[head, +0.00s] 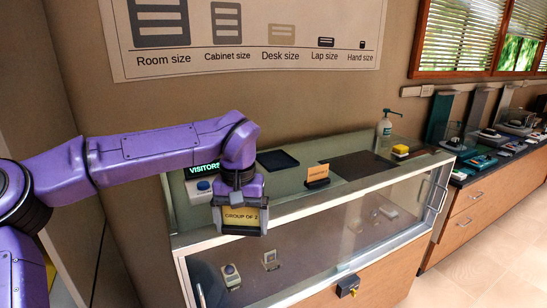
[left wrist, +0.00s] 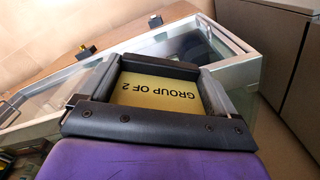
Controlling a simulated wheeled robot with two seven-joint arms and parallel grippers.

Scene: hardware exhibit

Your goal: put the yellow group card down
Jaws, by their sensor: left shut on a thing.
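The yellow group card (head: 241,217) reads "GROUP OF 2". My left gripper (head: 240,222) is shut on it and holds it at the front left edge of the glass display case. In the left wrist view the card (left wrist: 158,93) lies framed between the dark fingers of the left gripper (left wrist: 155,85). I cannot tell whether the card touches the case. My right gripper is in neither view.
The glass case (head: 385,186) has a dark tray (head: 278,161), a small orange sign (head: 318,171), a dark mat (head: 362,165), a yellow-topped block (head: 400,150) and a pump bottle (head: 385,128) on top. A "VISITORS" display (head: 203,168) stands behind my left arm.

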